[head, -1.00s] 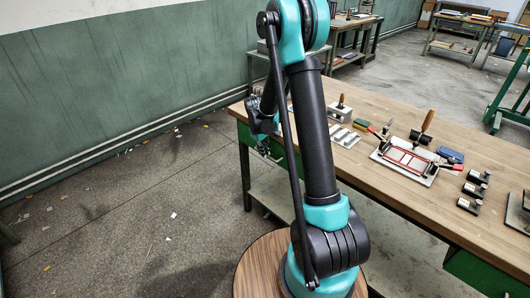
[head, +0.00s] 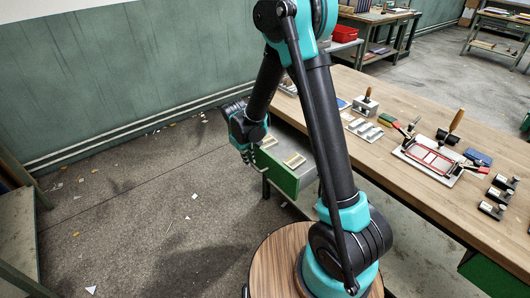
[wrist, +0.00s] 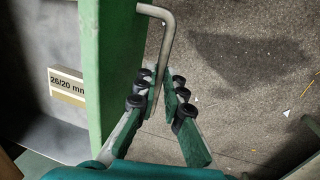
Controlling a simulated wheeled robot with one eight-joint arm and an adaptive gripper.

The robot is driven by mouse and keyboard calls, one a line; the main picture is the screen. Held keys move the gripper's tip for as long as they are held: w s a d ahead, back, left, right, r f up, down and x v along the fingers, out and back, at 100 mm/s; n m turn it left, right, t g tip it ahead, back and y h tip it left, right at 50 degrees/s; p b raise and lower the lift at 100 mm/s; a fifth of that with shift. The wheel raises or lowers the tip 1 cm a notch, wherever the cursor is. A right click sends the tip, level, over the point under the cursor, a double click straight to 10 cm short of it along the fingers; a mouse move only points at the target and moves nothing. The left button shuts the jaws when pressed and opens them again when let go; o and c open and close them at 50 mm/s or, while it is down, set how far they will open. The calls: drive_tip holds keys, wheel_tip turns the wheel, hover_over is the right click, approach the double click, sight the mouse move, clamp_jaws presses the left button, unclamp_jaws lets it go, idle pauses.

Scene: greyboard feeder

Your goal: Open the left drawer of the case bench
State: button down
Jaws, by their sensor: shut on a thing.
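The left drawer (head: 283,180) of the case bench (head: 400,100) is pulled out, its green front standing well clear of the bench and its grey inside showing. In the wrist view the green front (wrist: 108,60) carries a bent grey bar handle (wrist: 164,35). My gripper (wrist: 166,90) is shut on the handle's lower part, outside the front. The head view shows my gripper (head: 248,156) at the drawer front, with the handle too small to make out. A pale block (wrist: 68,85) marked "26/20 mm" lies in the drawer; pale pieces (head: 293,161) show there from the head.
On the bench top are a red-framed fixture (head: 433,158), a wooden-handled block (head: 365,105) and several black pieces. Another green drawer front (head: 483,275) is at the lower right. The floor (head: 150,215) left of the drawer is open, with scattered scraps.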

drive_tip(key=s+a, duration=0.8)
drive_tip(key=a, duration=0.3)
drive_tip(key=c, duration=1.6)
unclamp_jaws()
wheel_tip(320, 180, up, 12)
drive_tip(key=s+a, duration=0.1)
drive_tip(key=a, duration=0.1)
drive_tip(key=shift+s, duration=0.15)
drive_tip(key=shift+f, duration=0.1)
